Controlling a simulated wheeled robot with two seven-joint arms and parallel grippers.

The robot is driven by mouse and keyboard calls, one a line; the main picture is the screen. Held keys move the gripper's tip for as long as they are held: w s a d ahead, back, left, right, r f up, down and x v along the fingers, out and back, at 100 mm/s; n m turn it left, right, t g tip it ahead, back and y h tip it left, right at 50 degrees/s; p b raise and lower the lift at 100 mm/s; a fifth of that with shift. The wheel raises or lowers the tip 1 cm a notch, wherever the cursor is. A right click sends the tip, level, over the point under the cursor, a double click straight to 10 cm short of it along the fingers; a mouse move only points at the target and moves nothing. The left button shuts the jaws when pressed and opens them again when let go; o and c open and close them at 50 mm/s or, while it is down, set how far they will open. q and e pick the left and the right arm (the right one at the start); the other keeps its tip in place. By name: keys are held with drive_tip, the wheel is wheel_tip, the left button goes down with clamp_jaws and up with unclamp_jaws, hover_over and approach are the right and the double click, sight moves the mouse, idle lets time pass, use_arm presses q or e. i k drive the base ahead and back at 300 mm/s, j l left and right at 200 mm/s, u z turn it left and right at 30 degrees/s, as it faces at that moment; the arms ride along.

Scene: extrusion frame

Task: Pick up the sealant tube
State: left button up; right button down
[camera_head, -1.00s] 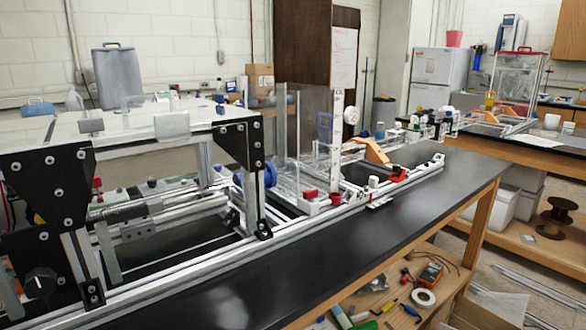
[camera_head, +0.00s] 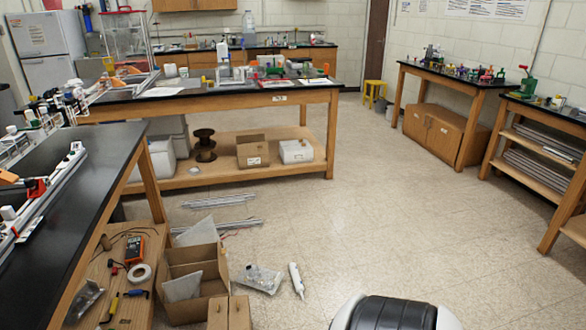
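A white tube with a narrow tip, which looks like the sealant tube (camera_head: 297,281), lies on the floor at the lower middle of the head view. It lies just right of a clear plastic bag (camera_head: 259,278). Nothing covers it. Neither of my grippers shows in the head view, so I cannot see whether they are open or shut.
An open cardboard box (camera_head: 191,282) stands on the floor left of the bag. The black-topped bench (camera_head: 80,215) is at the left, and another bench (camera_head: 250,97) stands behind. Metal rods (camera_head: 221,200) lie on the floor. The floor (camera_head: 400,220) at the middle right is clear.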

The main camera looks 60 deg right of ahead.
sight(297, 280)
drive_tip(key=z, duration=2.1)
drive_tip(key=i+l, duration=0.1)
drive_tip(key=i, duration=0.5)
